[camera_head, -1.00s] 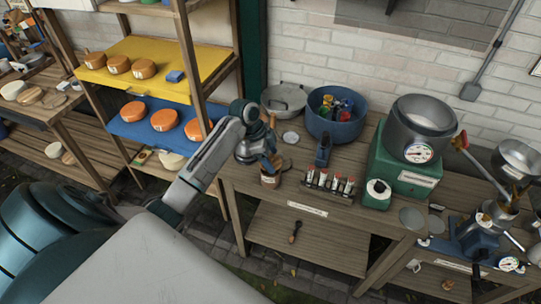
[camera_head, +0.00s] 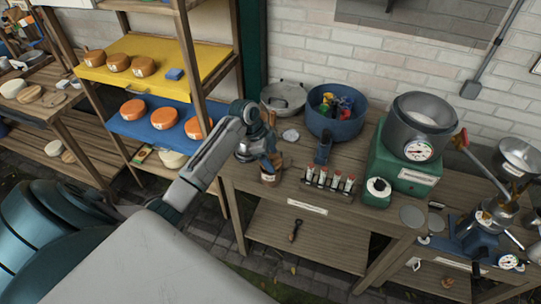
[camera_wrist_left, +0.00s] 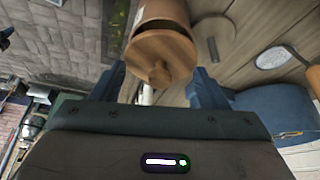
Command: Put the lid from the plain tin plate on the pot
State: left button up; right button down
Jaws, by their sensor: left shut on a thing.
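My left gripper (camera_head: 268,158) is above the front left of the work table, just over the brown pot (camera_head: 269,177). In the left wrist view, a round wooden lid (camera_wrist_left: 150,48) with a knob lies between the two blue fingers of the left gripper (camera_wrist_left: 159,78), which is shut on it. The pot (camera_wrist_left: 162,12) is right behind the lid there, with a dark gap along part of its rim; whether they touch is unclear. A pale round plate (camera_head: 290,136) lies behind the gripper; it also shows in the wrist view (camera_wrist_left: 273,58). My right gripper is out of view.
A rack of small bottles (camera_head: 330,180) and a blue tool (camera_head: 323,150) are right of the pot. A green scale (camera_head: 402,172) bears a large metal vessel (camera_head: 418,125).

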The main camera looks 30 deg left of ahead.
pick_arm(q)
jog(key=shift+f+b, duration=0.35)
jog(key=shift+f, duration=0.4)
jog(key=o, duration=1.2)
jog(key=shift+r, duration=0.2)
notch_tip(320, 180, up, 2)
jog(key=shift+r+p, duration=0.1)
jog(key=shift+p, duration=1.1)
jog(key=shift+r+p, duration=0.6)
jog(key=shift+r, duration=0.35)
